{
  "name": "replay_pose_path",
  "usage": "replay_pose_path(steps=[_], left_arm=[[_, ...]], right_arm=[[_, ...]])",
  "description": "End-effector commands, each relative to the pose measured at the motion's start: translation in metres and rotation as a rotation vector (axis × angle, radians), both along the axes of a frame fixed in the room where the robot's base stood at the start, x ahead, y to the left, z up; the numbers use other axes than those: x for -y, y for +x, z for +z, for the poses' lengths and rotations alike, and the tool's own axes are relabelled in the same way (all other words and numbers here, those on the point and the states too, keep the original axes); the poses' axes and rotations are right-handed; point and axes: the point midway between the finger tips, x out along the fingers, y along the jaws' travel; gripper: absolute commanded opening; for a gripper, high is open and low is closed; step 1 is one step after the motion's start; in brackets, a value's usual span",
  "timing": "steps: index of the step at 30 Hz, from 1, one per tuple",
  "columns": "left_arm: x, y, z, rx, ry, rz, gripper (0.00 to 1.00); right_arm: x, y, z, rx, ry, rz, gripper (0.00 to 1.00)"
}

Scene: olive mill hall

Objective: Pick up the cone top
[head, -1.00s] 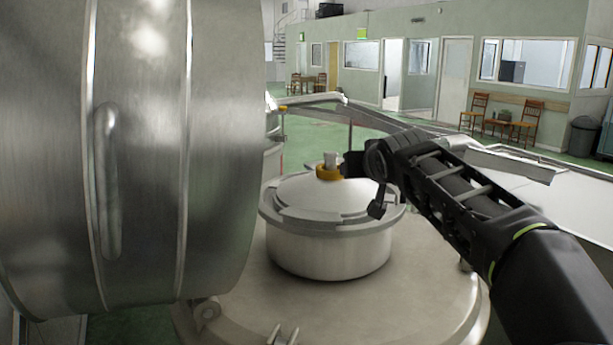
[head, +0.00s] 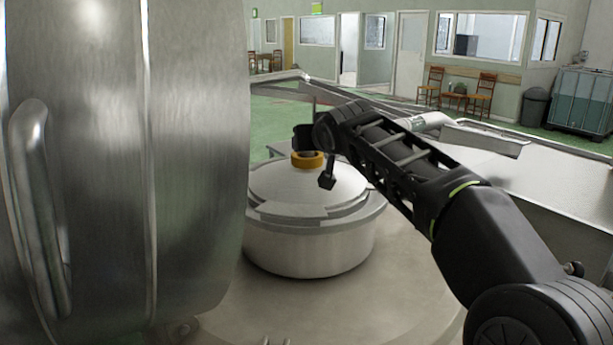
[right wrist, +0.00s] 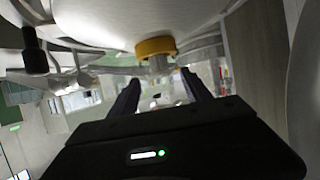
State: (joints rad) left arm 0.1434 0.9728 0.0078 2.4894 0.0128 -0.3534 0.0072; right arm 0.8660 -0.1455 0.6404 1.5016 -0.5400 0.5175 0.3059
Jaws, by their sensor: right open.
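The cone top (head: 318,187) is a pale, shallow cone-shaped lid with a yellow-orange ring (head: 307,159) at its peak. It sits on a round metal vessel. In the right wrist view the picture is tilted, and the ring (right wrist: 155,47) carries a short grey stub (right wrist: 159,65). My right gripper (right wrist: 160,76) is open, with its two dark fingers on either side of the stub's line and their tips close to it. I cannot tell whether they touch it. In the head view my right gripper (head: 303,138) is at the peak and hides the stub. My left gripper is not in view.
A large steel drum (head: 195,150) with a handle fills the left, close to the vessel (head: 310,248). A metal trough (head: 490,138) and a pale flat surface (head: 540,175) lie behind and right of my right arm. Chairs (head: 480,95) and a bin (head: 535,105) stand far back.

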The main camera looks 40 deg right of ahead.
Motion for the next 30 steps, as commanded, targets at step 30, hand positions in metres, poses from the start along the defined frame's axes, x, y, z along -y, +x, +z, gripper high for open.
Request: replay_pose_path(steps=[30], left_arm=[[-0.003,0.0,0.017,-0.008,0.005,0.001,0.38]], right_arm=[[0.026,0.059,-0.025,0.003,0.001,0.0,0.57]])
